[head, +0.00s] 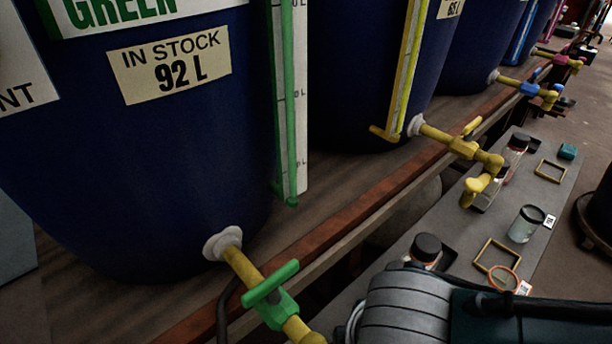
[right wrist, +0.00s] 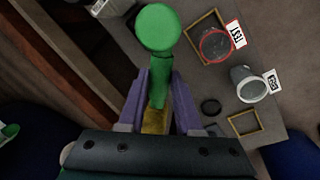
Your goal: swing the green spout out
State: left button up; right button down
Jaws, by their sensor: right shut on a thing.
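The green vat (head: 150,150) stands at the left of the head view, with a brass tap (head: 242,266) low on its side. The tap has a green handle (head: 272,291); its outer end runs out of the bottom of the picture. In the right wrist view a green spout (right wrist: 148,74) with a round green end stands out from a brass piece (right wrist: 155,121). My right gripper (right wrist: 160,84) is shut on the spout, one purple finger on each side. The head view does not show this grip. My left gripper is not in view.
A grey bench (head: 460,243) on the right holds a clear jar (head: 526,224), a dark-lidded jar (head: 426,250), yellow square frames (head: 497,256) and a red ring (head: 503,278). A yellow tap (head: 463,147) juts out beyond the green one. A wooden ledge (head: 370,205) runs below the vats.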

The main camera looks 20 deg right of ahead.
jog(key=shift+s+a+m+g+h+p, duration=0.2)
jog(key=shift+s+a+m+p, duration=0.35)
jog(key=shift+m, duration=1)
jog(key=shift+s+a+m+g+h+p, duration=0.2)
jog(key=shift+s+a+m+p, duration=0.35)
jog(key=shift+m, duration=1.05)
jog(key=shift+s+a+m+g+h+p, duration=0.2)
jog(key=shift+s+a+m+p, duration=0.35)
jog(key=shift+m, duration=1)
jog(key=shift+a, duration=0.1)
jog(key=c, duration=0.6)
grip_release()
